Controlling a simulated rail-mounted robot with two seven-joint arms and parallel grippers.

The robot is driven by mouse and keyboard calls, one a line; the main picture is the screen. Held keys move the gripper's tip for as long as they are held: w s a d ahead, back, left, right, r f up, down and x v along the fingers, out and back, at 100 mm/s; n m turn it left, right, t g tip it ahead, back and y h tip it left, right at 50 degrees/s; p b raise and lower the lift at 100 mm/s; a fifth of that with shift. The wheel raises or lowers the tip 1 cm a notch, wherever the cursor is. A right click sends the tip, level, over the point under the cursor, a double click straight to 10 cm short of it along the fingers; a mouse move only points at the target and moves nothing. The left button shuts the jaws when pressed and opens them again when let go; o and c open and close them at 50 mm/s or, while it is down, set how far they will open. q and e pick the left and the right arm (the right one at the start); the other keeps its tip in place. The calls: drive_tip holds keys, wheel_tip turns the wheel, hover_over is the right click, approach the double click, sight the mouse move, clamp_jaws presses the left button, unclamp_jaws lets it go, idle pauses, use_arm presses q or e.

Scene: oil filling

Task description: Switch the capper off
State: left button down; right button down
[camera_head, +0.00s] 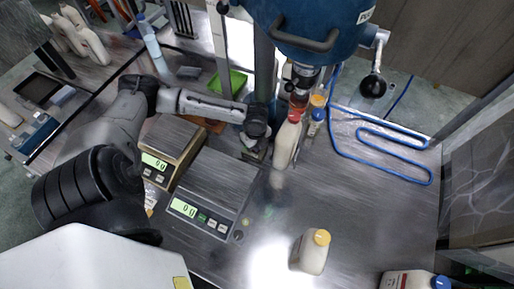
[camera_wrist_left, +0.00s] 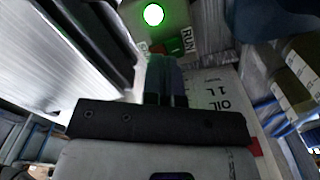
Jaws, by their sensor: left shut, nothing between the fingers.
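The capper's control box (camera_wrist_left: 185,15) shows in the left wrist view, with a lit green lamp (camera_wrist_left: 153,14), a RUN label (camera_wrist_left: 188,38) and a small red and green switch area below the lamp. My left gripper (camera_wrist_left: 166,70) is shut and empty, its fingertips just in front of that switch area. They partly hide it, and I cannot tell if they touch it. In the head view my left gripper (camera_head: 255,148) is low beside the grey post, left of a red-capped bottle (camera_head: 284,145). A reddish capping head (camera_head: 300,98) is above that bottle. My right gripper is out of view.
Two scales (camera_head: 206,205) stand left of centre. A yellow-capped bottle (camera_head: 312,253) stands at the front, and a blue-capped one (camera_head: 412,280) is at the lower right edge. A blue drum (camera_head: 300,25) hangs over the back.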

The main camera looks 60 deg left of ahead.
use_arm(q)
drive_tip(key=shift+f, duration=0.7)
idle(0.4)
drive_tip(key=shift+r+p, duration=0.9)
wheel_tip(320, 180, up, 3)
drive_tip(key=p, duration=0.3)
drive_tip(key=shift+f, duration=0.15)
wheel_tip(320, 180, up, 3)
drive_tip(key=p, duration=0.3)
drive_tip(key=shift+f, duration=0.2)
